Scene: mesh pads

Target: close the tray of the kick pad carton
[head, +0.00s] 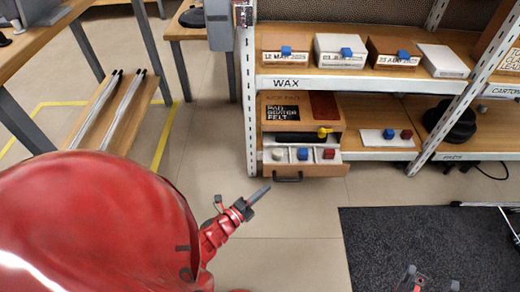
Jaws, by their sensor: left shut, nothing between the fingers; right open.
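The kick pad carton (272,126) is a wooden box with a black label on the lower shelf. Its tray (325,171) sticks out at the front, with a dark handle (288,179) on its face. White, blue and red pieces sit in its compartments. My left gripper (260,194) is shut and empty, just below and left of the handle in the picture, seemingly apart from it. My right gripper (430,281) is open and empty at the bottom edge, over the dark mat and far from the tray; it is partly cut off.
The metal shelf post (250,110) stands close left of the carton. A white board (386,138) with coloured pieces and a black round thing (450,121) lie to the right. Small boxes (341,51) line the upper shelf. The floor before the tray is clear; a dark mat (390,235) lies right.

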